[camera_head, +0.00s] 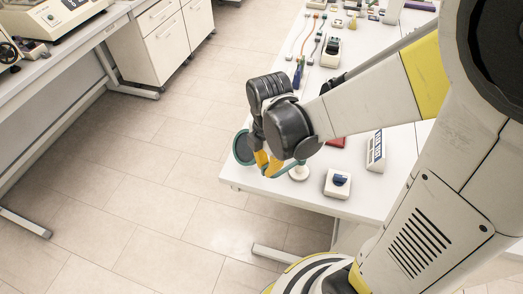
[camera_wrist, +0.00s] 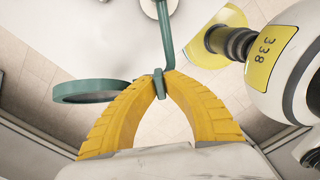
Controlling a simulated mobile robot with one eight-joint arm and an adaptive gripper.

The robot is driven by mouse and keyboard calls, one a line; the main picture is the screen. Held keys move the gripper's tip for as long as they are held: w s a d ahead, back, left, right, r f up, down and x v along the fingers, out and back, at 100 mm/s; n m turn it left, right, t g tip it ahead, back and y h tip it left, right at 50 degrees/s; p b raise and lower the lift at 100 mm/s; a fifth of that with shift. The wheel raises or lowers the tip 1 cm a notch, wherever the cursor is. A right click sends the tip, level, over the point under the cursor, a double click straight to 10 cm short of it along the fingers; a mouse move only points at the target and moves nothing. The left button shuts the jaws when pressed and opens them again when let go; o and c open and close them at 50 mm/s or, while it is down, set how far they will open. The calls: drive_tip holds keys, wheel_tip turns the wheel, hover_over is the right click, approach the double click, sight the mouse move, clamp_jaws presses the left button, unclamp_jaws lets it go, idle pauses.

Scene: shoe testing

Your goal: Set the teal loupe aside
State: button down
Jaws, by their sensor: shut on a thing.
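The teal loupe (camera_head: 240,151) has a round ring lens, a thin teal arm and a pale round foot (camera_head: 299,173). In the head view its lens hangs left of the table corner and its foot appears at the table's near edge; I cannot tell whether the foot touches the table. My gripper (camera_head: 266,164) has yellow fingers shut on the loupe's teal arm between lens and foot. In the wrist view the fingertips (camera_wrist: 159,83) pinch a teal joint, with the lens ring (camera_wrist: 92,91) to the left and the rod (camera_wrist: 165,35) above.
Cables and tools lie farther back. Open tiled floor (camera_head: 150,190) is to the left, with another bench (camera_head: 75,48) beyond.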

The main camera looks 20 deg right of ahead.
drive_tip(key=shift+s+d+n, duration=0.2)
drive_tip(key=shift+s+n, duration=0.7)
drive_tip(key=shift+n, duration=0.1)
drive_tip(key=c, duration=1.5)
unclamp_jaws()
drive_tip(key=shift+s, duration=0.1)
drive_tip(key=shift+r, duration=0.1)
wheel_tip(320, 180, up, 12)
